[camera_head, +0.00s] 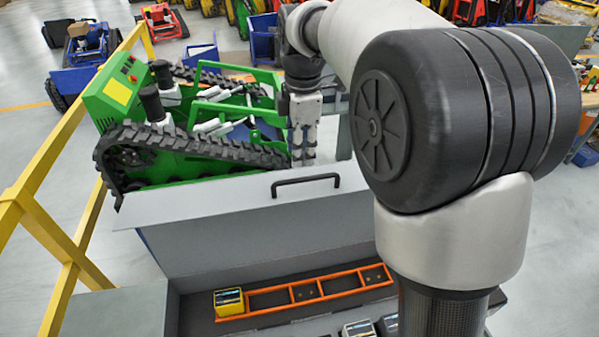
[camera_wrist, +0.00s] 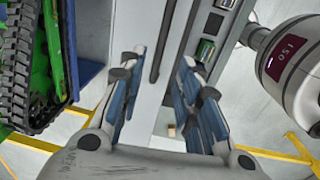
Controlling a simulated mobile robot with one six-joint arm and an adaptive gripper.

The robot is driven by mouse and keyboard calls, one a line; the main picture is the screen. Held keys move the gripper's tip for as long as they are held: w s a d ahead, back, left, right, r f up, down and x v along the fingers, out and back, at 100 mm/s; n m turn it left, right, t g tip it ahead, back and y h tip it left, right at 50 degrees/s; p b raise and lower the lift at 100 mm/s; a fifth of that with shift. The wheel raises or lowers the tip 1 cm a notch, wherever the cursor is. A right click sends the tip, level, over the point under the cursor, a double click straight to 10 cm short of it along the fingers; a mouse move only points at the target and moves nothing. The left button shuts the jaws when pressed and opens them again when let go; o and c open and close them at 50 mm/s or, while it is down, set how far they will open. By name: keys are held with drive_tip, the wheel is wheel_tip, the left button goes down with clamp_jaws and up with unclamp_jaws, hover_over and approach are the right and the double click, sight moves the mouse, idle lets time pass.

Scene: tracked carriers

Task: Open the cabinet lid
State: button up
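The cabinet lid (camera_head: 230,220) is a grey panel with a black bar handle (camera_head: 305,180) near its upper edge. It stands raised at the back of the cabinet, with the interior exposed in front of it. My gripper (camera_head: 303,158) points down just behind the handle in the head view. In the wrist view my gripper (camera_wrist: 161,60) has its blue-padded fingers spread apart. A dark bar, which looks like the handle (camera_wrist: 157,62), shows between or beyond the fingertips, and no contact is visible. Part of the cabinet is hidden behind my arm.
Inside the cabinet (camera_head: 190,315) lie an orange rack (camera_head: 270,300), a yellow-and-black battery (camera_head: 229,302) and dark blocks. A green tracked carrier (camera_head: 180,140) stands close behind the lid. A yellow railing (camera_head: 55,230) runs along the left. More tracked machines stand farther back.

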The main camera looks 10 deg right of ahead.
sight(300, 179)
drive_tip(key=f, duration=0.8)
drive_tip(key=shift+w, duration=0.35)
clamp_jaws()
